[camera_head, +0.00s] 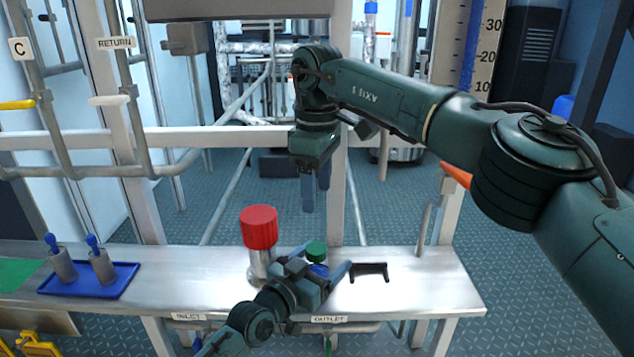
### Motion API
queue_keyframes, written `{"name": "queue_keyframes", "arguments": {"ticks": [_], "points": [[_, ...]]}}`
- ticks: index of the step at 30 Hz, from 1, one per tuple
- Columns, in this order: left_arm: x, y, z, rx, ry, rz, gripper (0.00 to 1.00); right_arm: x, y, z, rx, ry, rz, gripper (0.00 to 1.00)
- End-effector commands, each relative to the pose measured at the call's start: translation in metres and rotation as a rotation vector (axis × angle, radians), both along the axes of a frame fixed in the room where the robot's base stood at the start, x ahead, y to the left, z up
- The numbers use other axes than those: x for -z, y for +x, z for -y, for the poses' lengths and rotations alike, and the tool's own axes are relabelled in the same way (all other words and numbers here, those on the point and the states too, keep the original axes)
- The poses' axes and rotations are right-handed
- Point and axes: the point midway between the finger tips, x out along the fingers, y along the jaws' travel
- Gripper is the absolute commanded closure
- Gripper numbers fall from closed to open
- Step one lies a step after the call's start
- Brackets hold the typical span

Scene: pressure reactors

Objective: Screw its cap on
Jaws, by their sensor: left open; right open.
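A metal vessel (261,266) with a large red top (259,228) stands upright on the steel bench. To its right is a small green cap (316,251) with a blue part (319,269) just below it. Whether the cap is seated on that part I cannot tell. My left gripper (323,262) is low over the bench. It is open, its fingers on either side of the blue part, and it hides the lower portion. My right gripper (315,195) points down, open and empty, above and behind the green cap.
A black bracket (369,271) stands on the bench at right. A blue tray (119,283) at left holds two grey holders with blue-topped tools. The steel bench (430,285) is clear at its right end. A frame post rises behind the bench near my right gripper.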

Motion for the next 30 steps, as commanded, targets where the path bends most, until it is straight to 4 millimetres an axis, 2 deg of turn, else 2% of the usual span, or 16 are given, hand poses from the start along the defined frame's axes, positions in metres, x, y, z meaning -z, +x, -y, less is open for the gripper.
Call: {"name": "queue_keyframes", "arguments": {"ticks": [5,18,24,30], "points": [[-0.001,-0.015,-0.012,-0.001,0.002,-0.002,0.25,-0.008,0.000,0.000,0.000,0.000,0.000,0.39],[0.000,-0.088,-0.067,0.000,0.004,-0.002,0.25,-0.029,0.000,0.000,0.000,0.000,0.000,0.39],[0.000,-0.102,-0.079,0.000,0.000,-0.002,0.25,-0.032,0.000,0.000,0.000,0.000,0.000,0.39],[0.000,-0.104,-0.080,0.000,0.000,0.000,0.25,-0.032,0.000,0.000,0.000,0.000,0.000,0.39]]}}
